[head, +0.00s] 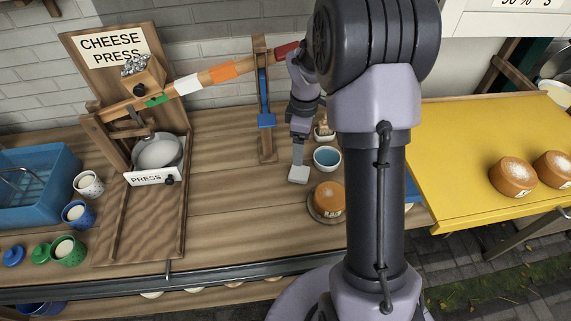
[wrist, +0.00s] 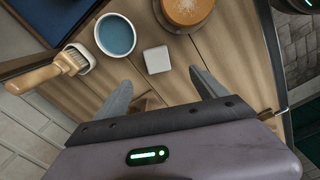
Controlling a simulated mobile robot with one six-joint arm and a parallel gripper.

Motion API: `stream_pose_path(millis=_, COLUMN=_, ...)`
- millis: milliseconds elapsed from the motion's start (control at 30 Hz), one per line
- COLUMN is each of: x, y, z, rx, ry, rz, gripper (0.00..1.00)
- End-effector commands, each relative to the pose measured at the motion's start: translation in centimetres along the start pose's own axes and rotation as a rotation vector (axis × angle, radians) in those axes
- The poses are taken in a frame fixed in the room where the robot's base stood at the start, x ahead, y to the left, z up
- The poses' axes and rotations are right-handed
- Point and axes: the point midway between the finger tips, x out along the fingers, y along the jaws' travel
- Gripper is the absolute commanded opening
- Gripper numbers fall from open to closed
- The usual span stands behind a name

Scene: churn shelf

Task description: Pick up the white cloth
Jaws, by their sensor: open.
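The white cloth (head: 299,175) is a small folded square lying on the wooden counter, left of the blue bowl and the cheese wheel in the head view. It also shows in the wrist view (wrist: 157,60), just beyond the fingertips and between their lines. My gripper (wrist: 158,80) is open with nothing between its two grey fingers. In the head view my gripper (head: 298,156) points down, right above the cloth's far edge.
The bowl of blue liquid (wrist: 116,36), a wooden-handled brush (wrist: 50,72) and a cheese wheel (wrist: 187,8) are close by. The cheese press (head: 150,185) and its long lever (head: 205,78) are at left. A yellow table (head: 450,170) with cheeses is at right. Counter left of the cloth is clear.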

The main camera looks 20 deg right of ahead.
Motion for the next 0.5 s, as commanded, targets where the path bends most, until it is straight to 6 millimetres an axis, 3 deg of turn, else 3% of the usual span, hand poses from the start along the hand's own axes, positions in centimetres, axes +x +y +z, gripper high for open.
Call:
stream_pose_path(millis=33, x=2.3, y=-0.1, z=0.0, rx=0.000, ry=-0.001, rz=-0.003, gripper=0.82)
stream_pose_path(millis=200, x=6.5, y=-0.1, z=0.0, rx=0.001, ry=-0.001, rz=-0.003, gripper=0.82)
stream_pose_path(millis=500, x=9.9, y=0.4, z=-0.2, rx=0.003, ry=0.001, rz=-0.001, gripper=0.82)
